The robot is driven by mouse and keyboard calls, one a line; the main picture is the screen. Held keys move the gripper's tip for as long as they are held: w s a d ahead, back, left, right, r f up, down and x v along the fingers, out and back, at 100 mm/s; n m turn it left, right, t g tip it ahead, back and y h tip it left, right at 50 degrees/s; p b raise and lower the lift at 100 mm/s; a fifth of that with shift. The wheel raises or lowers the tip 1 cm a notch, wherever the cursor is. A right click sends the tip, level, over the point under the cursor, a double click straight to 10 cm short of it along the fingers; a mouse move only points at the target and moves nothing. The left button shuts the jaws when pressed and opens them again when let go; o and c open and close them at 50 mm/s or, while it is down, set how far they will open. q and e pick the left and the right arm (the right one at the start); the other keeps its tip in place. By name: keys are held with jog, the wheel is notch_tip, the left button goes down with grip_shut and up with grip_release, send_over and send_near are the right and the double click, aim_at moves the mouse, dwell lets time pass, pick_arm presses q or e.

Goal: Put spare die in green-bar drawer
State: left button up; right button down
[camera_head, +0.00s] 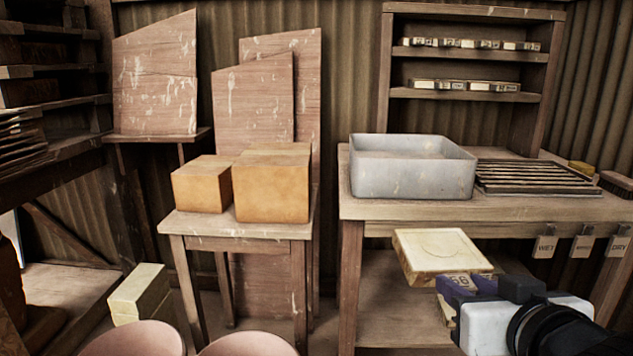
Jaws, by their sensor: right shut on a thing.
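A pale square block with a faint round outline on its top (438,250), which looks like the spare die, is held out in front of the right bench. My right gripper (464,282), with dark purple fingers, is shut on its near edge. The block is raised in front of the bench's lower shelf and seems roughly level. The gripper hides part of its near side. No drawer with a green bar shows in this view. My left gripper is not in view.
The right bench (400,212) holds a grey basin (410,180), a slatted rack (535,178) and brushes. Tags hang from its front. A small table (238,243) carries tan blocks (272,190). A stack of pale blocks (140,294) stands lower left. Shelves line the left wall.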

pick_arm(q)
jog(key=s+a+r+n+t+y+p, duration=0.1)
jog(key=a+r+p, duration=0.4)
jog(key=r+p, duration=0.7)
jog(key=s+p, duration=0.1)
jog(key=p, duration=0.7)
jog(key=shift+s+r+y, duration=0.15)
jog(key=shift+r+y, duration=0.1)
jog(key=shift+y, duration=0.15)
